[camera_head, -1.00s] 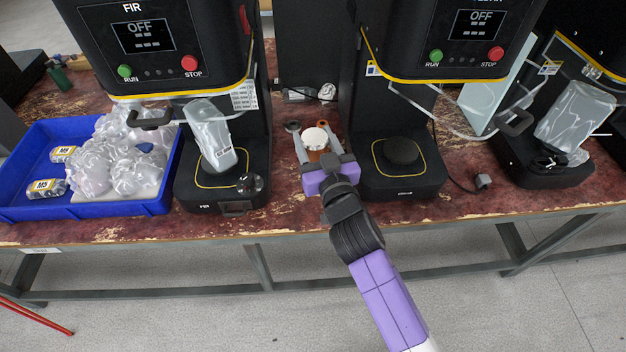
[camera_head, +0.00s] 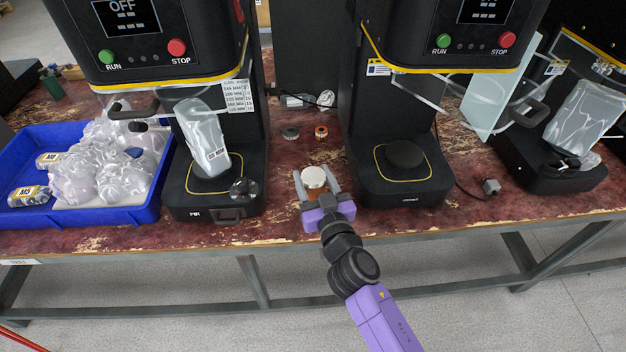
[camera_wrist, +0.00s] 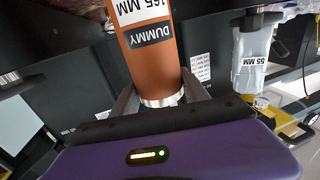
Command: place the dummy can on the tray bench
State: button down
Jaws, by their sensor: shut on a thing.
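My gripper (camera_head: 315,186) is shut on the dummy can (camera_head: 314,177) in front of the gap between the two middle machines. The can shows a pale round top and an orange-brown side in the head view. In the wrist view the orange-brown can (camera_wrist: 165,60) carries the labels "DUMMY" and "165 MM", with a silver rim near the fingers. The can is over the worn red-brown bench top (camera_head: 285,215), near its front edge. I cannot tell whether its bottom touches the bench. No other bench is clearly visible as the tray bench.
A machine with a clear pouch (camera_head: 203,138) is left of my gripper; another machine (camera_head: 405,185) is close on the right.

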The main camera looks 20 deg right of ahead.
jog(key=shift+f, duration=0.1)
jog(key=c, duration=0.6)
grip_release()
jog(key=shift+o, duration=0.2)
jog(key=s+a+b, duration=0.1)
jog(key=s+b, duration=0.2)
jog(key=s, duration=0.9)
